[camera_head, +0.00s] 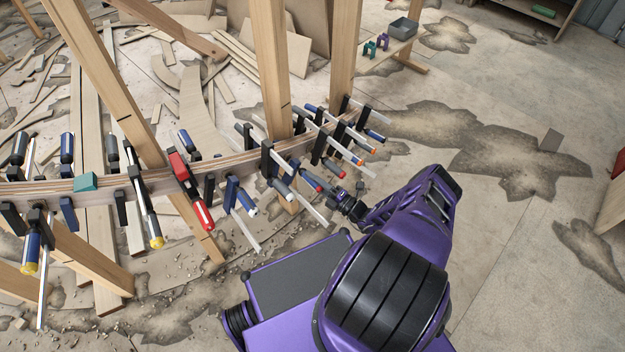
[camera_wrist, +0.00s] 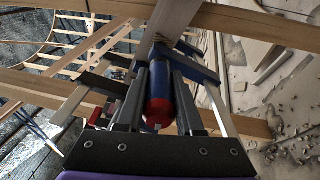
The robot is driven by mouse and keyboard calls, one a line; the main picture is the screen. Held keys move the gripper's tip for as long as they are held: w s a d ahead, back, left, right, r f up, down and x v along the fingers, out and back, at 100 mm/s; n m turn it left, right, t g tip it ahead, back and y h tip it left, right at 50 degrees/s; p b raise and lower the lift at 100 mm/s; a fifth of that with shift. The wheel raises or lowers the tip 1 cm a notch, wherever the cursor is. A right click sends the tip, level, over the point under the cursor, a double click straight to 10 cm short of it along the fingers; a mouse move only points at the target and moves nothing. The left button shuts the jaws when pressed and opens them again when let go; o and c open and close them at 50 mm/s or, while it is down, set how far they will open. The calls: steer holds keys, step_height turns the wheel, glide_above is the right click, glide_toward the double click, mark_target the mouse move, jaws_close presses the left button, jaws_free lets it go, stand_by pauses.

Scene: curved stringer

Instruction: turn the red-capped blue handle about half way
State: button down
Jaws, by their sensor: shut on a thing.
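The blue handle (camera_head: 311,181) with a red cap belongs to a clamp on the curved laminated stringer (camera_head: 225,165), right of the middle. In the wrist view the handle (camera_wrist: 159,82) runs away from me between my two dark fingers, red cap toward the camera. My gripper (camera_head: 337,194) is at the handle's cap end in the head view. My gripper (camera_wrist: 158,92) is shut on the handle, with a finger on each side. The exact contact and the handle's far end are partly hidden.
Several other clamps crowd the stringer on both sides, including a red clamp (camera_head: 186,180) to the left. A wooden post (camera_head: 272,75) rises behind the handle. A low bench (camera_head: 385,45) stands at the back. The concrete floor at right is mostly clear.

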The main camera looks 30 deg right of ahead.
stand_by(0.4)
steer(key=c, duration=0.5)
jaws_free()
steer(key=shift+a, duration=0.1)
steer(key=shift+c, duration=0.2)
steer(key=v, duration=0.7)
steer(key=shift+s, duration=0.2)
steer(key=shift+s, duration=0.1)
